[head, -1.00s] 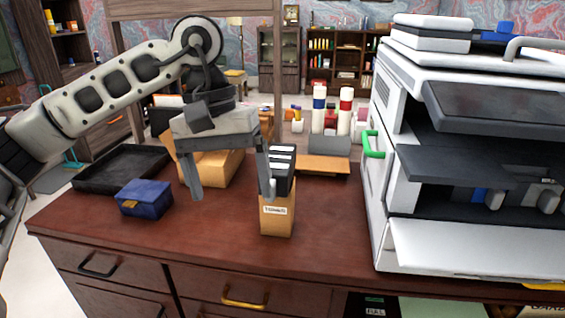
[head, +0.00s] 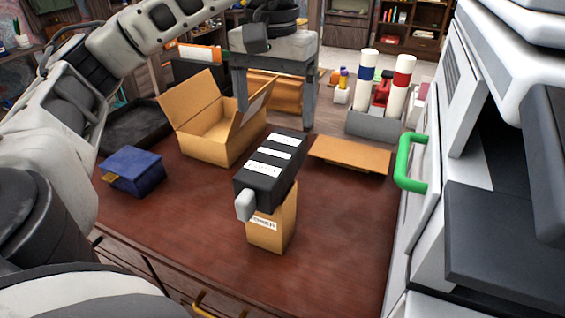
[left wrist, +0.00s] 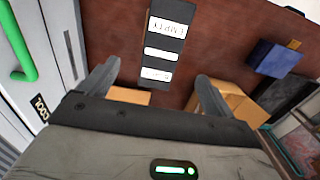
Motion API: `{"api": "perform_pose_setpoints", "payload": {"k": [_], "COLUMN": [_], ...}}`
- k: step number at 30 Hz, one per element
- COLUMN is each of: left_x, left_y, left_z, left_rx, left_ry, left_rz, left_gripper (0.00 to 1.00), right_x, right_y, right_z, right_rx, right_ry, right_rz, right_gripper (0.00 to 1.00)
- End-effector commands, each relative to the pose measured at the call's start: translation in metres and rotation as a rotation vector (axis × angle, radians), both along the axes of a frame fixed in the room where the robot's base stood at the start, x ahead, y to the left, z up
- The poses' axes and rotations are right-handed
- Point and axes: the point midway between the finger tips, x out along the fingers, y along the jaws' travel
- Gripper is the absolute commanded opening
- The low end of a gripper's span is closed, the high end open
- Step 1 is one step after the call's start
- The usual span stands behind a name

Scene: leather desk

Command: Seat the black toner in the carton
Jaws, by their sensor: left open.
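The black toner (head: 268,168), with white label stripes and a grey end piece, rests on top of a narrow tan carton (head: 270,222) marked TONER. Whether any of it sits inside is hidden. In the left wrist view the toner (left wrist: 165,42) lies just beyond the fingertips, one label reading EMPTY. A wider open cardboard box (head: 205,138) with raised flaps stands behind left. My left gripper (head: 274,108) is open and empty, above the desk behind the toner; it also shows in the left wrist view (left wrist: 158,72). My right gripper is out of view.
A blue box (head: 133,170) and a black tray (head: 140,128) are at the left. A flat tan piece (head: 350,156) lies behind right. A white printer with a green handle (head: 402,162) blocks the right side. The front desk is clear.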

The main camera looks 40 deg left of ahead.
Motion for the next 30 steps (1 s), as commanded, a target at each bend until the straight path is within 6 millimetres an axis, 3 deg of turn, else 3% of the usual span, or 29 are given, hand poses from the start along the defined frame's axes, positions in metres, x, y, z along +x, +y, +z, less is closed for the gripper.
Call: {"api": "perform_pose_setpoints", "payload": {"k": [1, 3, 4, 9, 17, 25, 30], "left_x": [-0.001, 0.0, -0.001, -0.001, 0.0, -0.001, 0.0], "left_y": [0.0, 0.0, 0.001, 0.001, 0.001, 0.005, 0.005], "left_z": [-0.022, -0.037, -0.038, -0.065, -0.084, -0.122, -0.13], "left_rx": [-0.001, -0.001, 0.001, 0.001, 0.0, 0.0, 0.0], "left_ry": [0.006, 0.006, 0.006, 0.004, 0.003, 0.004, 0.001], "left_rz": [-0.001, 0.0, 0.002, 0.002, 0.001, 0.001, 0.001], "left_gripper": [0.89, 0.89, 0.89, 0.89, 0.89, 0.89, 0.89], "right_x": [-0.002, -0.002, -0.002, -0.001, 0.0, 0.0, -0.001], "right_y": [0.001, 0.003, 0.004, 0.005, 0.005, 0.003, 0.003], "right_z": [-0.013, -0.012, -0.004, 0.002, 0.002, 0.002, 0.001], "right_rx": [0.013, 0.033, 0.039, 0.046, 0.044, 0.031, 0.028], "right_ry": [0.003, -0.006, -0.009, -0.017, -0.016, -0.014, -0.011], "right_rz": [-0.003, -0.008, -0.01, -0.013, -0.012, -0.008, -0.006], "right_gripper": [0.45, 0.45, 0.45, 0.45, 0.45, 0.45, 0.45]}}
